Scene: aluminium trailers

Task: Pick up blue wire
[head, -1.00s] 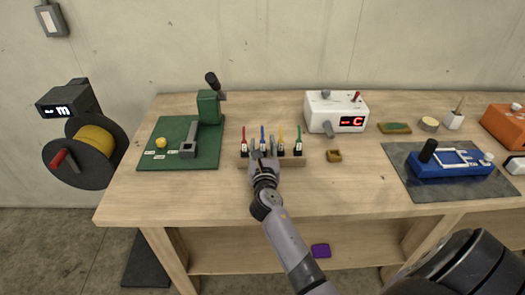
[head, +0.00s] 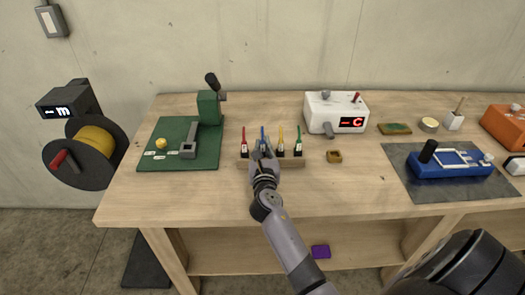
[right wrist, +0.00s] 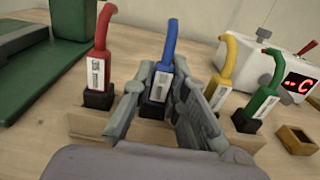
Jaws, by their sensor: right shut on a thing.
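The blue wire (right wrist: 170,45) stands upright in the wooden rack (head: 245,163), between the red wire (right wrist: 103,40) and the yellow wire (right wrist: 228,55). A green wire (right wrist: 263,98) stands at the rack's right end. The blue wire also shows in the head view (head: 263,136). My right gripper (right wrist: 163,85) has one finger on each side of the blue wire's labelled lower part and is shut on it. The wire's base is still in its black socket. In the head view my right gripper (head: 262,155) partly hides the rack. My left gripper is not in view.
A green press (head: 209,105) on a green mat stands left of the rack. A white box with a red display (head: 336,112) stands behind right. A small wooden tray (head: 334,156) lies right of the rack. The table front is clear.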

